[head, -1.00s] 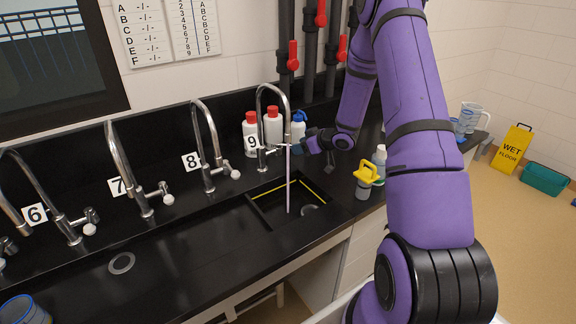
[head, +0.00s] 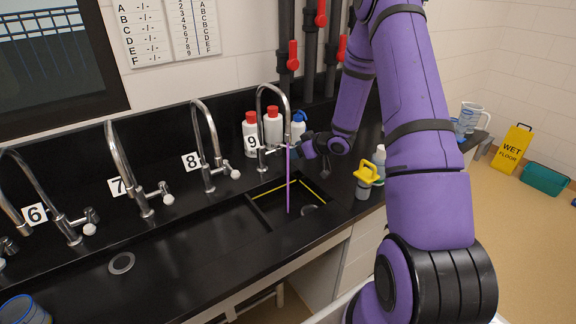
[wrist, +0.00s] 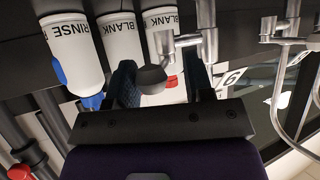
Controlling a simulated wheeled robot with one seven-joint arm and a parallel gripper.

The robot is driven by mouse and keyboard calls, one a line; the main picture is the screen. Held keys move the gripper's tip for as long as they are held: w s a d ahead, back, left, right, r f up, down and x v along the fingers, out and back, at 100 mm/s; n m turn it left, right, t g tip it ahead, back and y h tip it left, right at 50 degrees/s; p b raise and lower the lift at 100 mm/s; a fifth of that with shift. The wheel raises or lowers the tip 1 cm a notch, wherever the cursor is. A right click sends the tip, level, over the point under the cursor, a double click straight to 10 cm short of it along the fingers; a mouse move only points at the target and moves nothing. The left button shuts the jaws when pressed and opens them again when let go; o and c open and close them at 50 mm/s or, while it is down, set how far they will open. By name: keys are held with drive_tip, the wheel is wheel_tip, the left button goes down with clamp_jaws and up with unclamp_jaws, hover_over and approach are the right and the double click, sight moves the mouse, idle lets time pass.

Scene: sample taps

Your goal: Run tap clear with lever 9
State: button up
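Tap 9 (head: 259,110) is the tall chrome gooseneck over the sink's right end. A thin violet stream (head: 288,185) runs from its spout down into the basin (head: 262,212). Its lever (wrist: 186,42) ends in a round dark-looking knob (wrist: 150,78) in the wrist view. My gripper (head: 297,148) is at this lever, just right of the tap in the head view. In the wrist view my gripper (wrist: 162,84) is open, with one finger on each side of the knob. The knob is close to the left finger; I cannot tell if they touch.
Tap 8 (head: 205,140) and tap 7 (head: 122,165) stand to the left. White bottles (head: 272,125) with red caps and a blue-topped bottle (head: 299,124) stand behind tap 9. A yellow-handled item (head: 366,176) stands right of the sink.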

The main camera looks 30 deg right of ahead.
drive_tip(key=a, duration=0.1)
drive_tip(key=s+a, duration=0.1)
drive_tip(key=a, duration=0.1)
drive_tip(key=shift+s+a, duration=0.15)
drive_tip(key=shift+s, duration=0.1)
drive_tip(key=shift+d, duration=0.25)
drive_tip(key=v, duration=0.6)
drive_tip(key=shift+s+d+r, duration=0.15)
drive_tip(key=shift+s+r, duration=0.1)
drive_tip(key=shift+s, duration=0.05)
drive_tip(key=shift+r, duration=0.1)
